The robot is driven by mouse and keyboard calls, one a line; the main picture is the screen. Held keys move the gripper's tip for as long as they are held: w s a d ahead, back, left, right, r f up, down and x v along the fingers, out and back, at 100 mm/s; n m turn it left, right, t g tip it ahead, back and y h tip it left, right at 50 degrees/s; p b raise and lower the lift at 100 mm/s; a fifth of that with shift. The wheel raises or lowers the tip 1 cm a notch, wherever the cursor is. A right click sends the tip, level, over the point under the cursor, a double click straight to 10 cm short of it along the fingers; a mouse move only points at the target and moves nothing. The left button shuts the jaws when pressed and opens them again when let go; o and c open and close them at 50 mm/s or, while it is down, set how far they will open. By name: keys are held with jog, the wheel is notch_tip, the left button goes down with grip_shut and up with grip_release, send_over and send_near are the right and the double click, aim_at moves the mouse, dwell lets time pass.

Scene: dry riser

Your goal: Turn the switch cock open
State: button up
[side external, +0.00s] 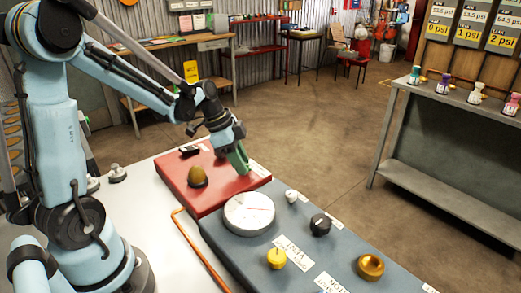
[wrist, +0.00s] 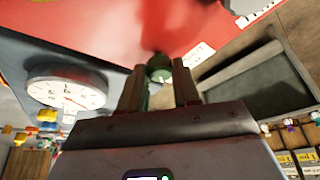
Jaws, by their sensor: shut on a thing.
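My gripper (side external: 238,160) points down at the right part of the red panel (side external: 222,188). In the wrist view, a small round green knob (wrist: 159,69) sits between the fingertips of my gripper (wrist: 160,76), against the red panel. The fingers are shut on it. In the side view the fingers hide the knob. I cannot read a label that tells whether this knob is the switch cock, nor can I tell which way it is turned. A white label (side external: 259,169) lies beside it.
An olive dome knob (side external: 197,177) and a black fitting (side external: 189,150) are on the red panel. A white dial gauge (side external: 249,214), black knob (side external: 320,224), yellow knob (side external: 277,258) and brass knob (side external: 370,267) stand close by. A copper pipe (side external: 203,252) runs along the near side.

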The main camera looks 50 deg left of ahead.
dwell(0.4)
jog(key=o, duration=1.1)
jog(key=shift+c, duration=0.2)
jog(key=v, duration=1.2)
jog(key=shift+w+r, duration=0.1)
jog(key=shift+w, duration=0.05)
